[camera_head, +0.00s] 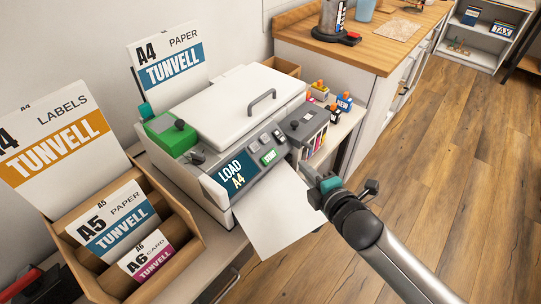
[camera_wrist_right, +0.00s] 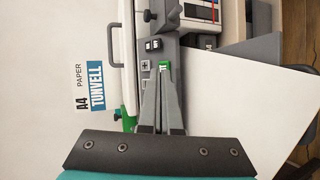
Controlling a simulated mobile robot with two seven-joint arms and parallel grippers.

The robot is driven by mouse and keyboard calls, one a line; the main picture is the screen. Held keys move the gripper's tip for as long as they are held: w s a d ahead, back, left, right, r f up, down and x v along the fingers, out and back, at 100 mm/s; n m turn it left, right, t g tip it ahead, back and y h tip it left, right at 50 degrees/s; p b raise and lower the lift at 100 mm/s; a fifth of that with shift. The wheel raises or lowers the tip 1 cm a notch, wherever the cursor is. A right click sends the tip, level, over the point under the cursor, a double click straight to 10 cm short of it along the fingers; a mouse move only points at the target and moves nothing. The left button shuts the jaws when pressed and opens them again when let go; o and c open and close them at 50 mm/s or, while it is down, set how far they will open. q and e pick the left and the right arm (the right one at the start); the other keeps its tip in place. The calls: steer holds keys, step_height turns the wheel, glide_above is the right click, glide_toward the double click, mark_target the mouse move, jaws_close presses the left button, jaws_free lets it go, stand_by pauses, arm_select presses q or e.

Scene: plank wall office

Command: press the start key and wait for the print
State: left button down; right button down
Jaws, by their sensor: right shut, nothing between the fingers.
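The printer (camera_head: 235,105) is white and grey. Its green START key (camera_head: 269,157) is lit on the front panel, beside a display (camera_head: 233,175) reading LOAD A4. A white sheet (camera_head: 272,218) extends from the printer's front and also shows in the right wrist view (camera_wrist_right: 240,105). My right gripper (camera_head: 310,172) is shut and empty, to the right of the key in the head view. In the right wrist view its fingers (camera_wrist_right: 163,88) point at the green key (camera_wrist_right: 165,66), partly covering it; contact cannot be told. My left gripper is not in view.
A4 paper (camera_head: 172,62) stands upright behind the printer. A cardboard rack (camera_head: 185,235) at left holds labels, A5 paper and A6 card. Ink cartridges (camera_head: 312,143) and several small bottles (camera_head: 340,105) are right of the printer. Wooden floor (camera_head: 470,200) lies open at right.

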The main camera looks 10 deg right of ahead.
mark_target(270, 157)
steer(key=shift+w+a+r+n+t+y, duration=0.25)
steer(key=shift+w+r+n+y, duration=0.35)
steer(key=shift+n, duration=0.7)
steer(key=shift+w+a+r+n+t+y, duration=0.1)
steer(key=shift+w+r+n+t+y, duration=0.15)
steer(key=shift+r+n+y, duration=0.8)
steer(key=shift+w+a+r+n+t+y, duration=0.25)
steer(key=shift+w+r+n, duration=0.25)
steer(key=shift+n, duration=1.05)
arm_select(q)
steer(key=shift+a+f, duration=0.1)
arm_select(e)
steer(key=shift+f, duration=0.1)
